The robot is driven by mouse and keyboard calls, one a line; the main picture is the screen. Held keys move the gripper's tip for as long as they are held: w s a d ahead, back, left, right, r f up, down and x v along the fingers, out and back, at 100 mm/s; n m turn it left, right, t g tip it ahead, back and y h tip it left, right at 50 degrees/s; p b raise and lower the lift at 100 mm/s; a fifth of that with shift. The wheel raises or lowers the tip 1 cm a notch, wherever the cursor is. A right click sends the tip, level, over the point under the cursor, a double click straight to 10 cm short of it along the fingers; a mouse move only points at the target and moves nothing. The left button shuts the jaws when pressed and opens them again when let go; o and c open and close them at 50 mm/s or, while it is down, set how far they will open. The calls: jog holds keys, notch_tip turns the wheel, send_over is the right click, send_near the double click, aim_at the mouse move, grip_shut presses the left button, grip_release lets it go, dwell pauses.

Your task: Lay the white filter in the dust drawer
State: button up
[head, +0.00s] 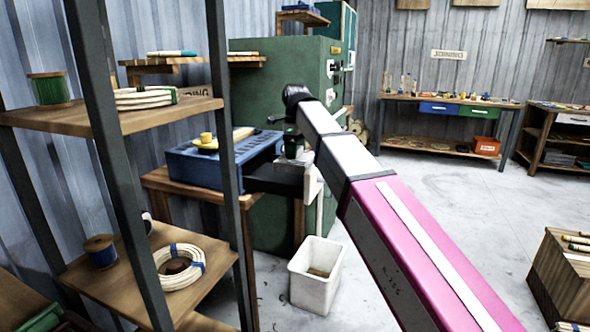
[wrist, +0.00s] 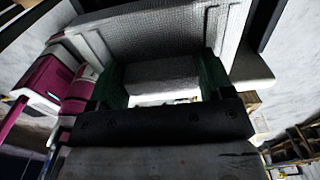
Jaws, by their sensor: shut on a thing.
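My gripper (head: 292,150) is at the end of my arm, just right of the blue machine (head: 215,162). It is low over a dark open drawer (head: 268,180) with a pale front (head: 312,184), which looks like the dust drawer. In the wrist view my gripper (wrist: 164,80) has its green-padded fingers shut on a pale block, which looks like part of the white filter (wrist: 162,72). A pale textured panel (wrist: 150,38) lies just beyond the fingers. I cannot tell whether the filter touches the drawer floor; my gripper hides most of it.
A white bin (head: 316,275) stands on the floor below the drawer. A shelf rack (head: 110,118) is close on the left. The floor at right is mostly clear.

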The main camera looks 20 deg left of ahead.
jog(key=shift+f, duration=3.4)
jog(key=o, duration=1)
jog(key=shift+f, duration=0.1)
notch_tip(320, 180, up, 12)
jog(key=shift+r, duration=0.15)
